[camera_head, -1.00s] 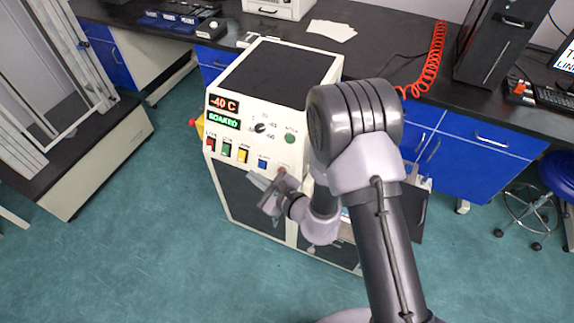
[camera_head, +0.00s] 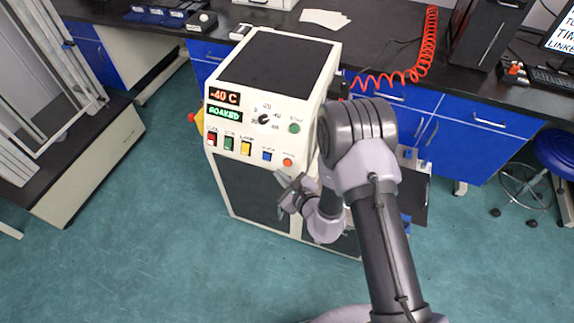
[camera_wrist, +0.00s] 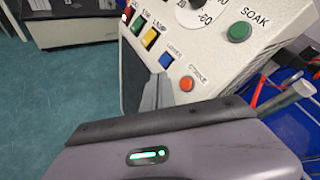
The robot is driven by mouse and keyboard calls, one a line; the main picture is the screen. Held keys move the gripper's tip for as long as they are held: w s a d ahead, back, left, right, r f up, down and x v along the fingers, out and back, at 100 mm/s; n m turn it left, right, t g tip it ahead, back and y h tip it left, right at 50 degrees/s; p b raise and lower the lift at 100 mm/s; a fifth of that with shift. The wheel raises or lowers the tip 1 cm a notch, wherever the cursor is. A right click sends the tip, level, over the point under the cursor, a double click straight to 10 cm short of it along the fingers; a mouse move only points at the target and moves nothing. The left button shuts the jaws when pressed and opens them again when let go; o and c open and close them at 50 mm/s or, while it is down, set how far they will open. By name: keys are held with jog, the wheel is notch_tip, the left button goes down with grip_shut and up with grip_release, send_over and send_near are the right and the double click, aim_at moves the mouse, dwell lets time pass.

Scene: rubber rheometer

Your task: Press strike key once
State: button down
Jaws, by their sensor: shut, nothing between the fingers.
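The strike key is a round orange button (camera_head: 288,162) at the lower right of the machine's front panel. It also shows in the wrist view, labelled STRIKE (camera_wrist: 187,83), with nothing covering it. My gripper (camera_head: 284,188) is shut and empty, just below the strike key in the head view and apart from it in the picture. In the wrist view the grey fingers (camera_wrist: 157,93) show to the left of the key, partly hidden behind my gripper's body. The exact gap between fingertips and panel is unclear.
A blue key (camera_head: 267,156) sits left of the strike key, with yellow, green and red switches further left. A green SOAK button (camera_head: 294,128) and a dial (camera_head: 264,119) are above. The displays read -40 C (camera_head: 224,96) and SOAKED (camera_head: 224,115).

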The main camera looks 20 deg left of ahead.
aim_at(287, 163)
jog(key=shift+w+d+f+b, duration=0.1)
jog(key=shift+w+f+b, duration=0.2)
jog(key=shift+w, duration=0.4)
jog(key=shift+w+f+b, duration=0.25)
jog(key=shift+w+f, duration=0.15)
jog(key=shift+w, duration=0.25)
jog(key=shift+w+d+f+b, duration=0.1)
jog(key=shift+w+f+b, duration=0.2)
jog(key=shift+w, duration=0.4)
jog(key=shift+w+f, duration=0.1)
jog(key=shift+f, duration=0.05)
jog(key=shift+w+f, duration=0.1)
jog(key=shift+w, duration=0.15)
dwell(0.4)
